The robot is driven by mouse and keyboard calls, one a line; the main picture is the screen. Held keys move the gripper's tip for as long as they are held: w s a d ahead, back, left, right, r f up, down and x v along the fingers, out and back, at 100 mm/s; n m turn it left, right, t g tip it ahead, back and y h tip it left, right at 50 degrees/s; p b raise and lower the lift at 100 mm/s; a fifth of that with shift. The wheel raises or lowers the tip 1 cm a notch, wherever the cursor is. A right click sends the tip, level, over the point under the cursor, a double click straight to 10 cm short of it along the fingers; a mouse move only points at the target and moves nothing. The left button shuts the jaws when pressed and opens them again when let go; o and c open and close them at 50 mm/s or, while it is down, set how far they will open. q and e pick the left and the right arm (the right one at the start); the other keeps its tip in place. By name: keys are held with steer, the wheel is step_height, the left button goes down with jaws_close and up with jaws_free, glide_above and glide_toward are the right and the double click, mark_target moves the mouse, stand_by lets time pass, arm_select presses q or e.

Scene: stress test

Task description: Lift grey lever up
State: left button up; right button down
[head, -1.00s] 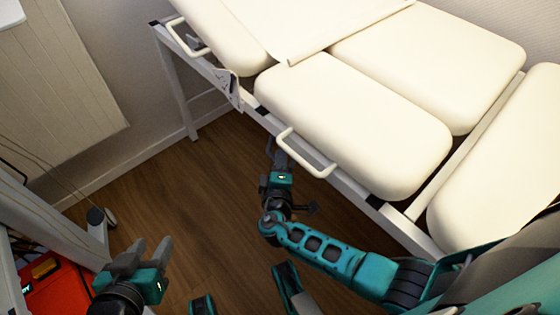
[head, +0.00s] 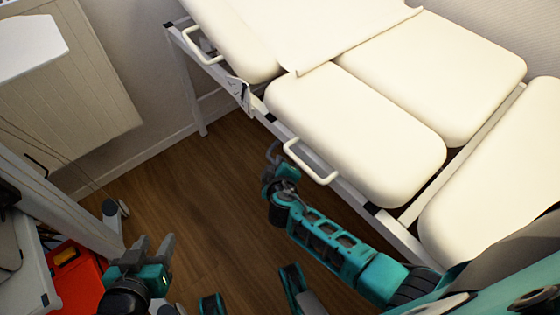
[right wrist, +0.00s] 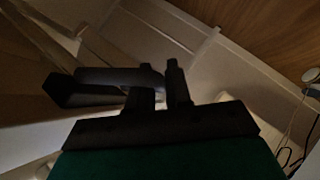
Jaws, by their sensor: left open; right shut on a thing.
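My right gripper (head: 273,152) is at the near long side of the cream treatment bed, just left of a white side handle (head: 310,163). In the right wrist view the fingers (right wrist: 163,75) are dark and close together, shut on a dark bar (right wrist: 95,88) that extends left from them. This bar appears to be the grey lever; its colour is lost in shadow. In the head view the lever cannot be clearly told from the fingertips. My left gripper (head: 155,243) is open and empty, low at the left, above the floor and away from the bed.
The bed's white frame (head: 350,192) and cream cushions (head: 360,130) fill the upper right. A second white handle (head: 203,45) sits further along the frame. A red case (head: 75,272) and a white-legged stand are at the left. Wood floor (head: 195,190) lies clear between.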

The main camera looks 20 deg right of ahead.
arm_select(q)
steer(key=shift+s+a, duration=0.1)
steer(key=shift+s, duration=0.05)
arm_select(e)
steer(key=shift+a+r+y, duration=0.15)
steer(key=shift+y, duration=0.15)
steer(key=c, duration=1.1)
jaws_free()
steer(key=shift+c, duration=0.2)
arm_select(q)
steer(key=shift+r, duration=0.1)
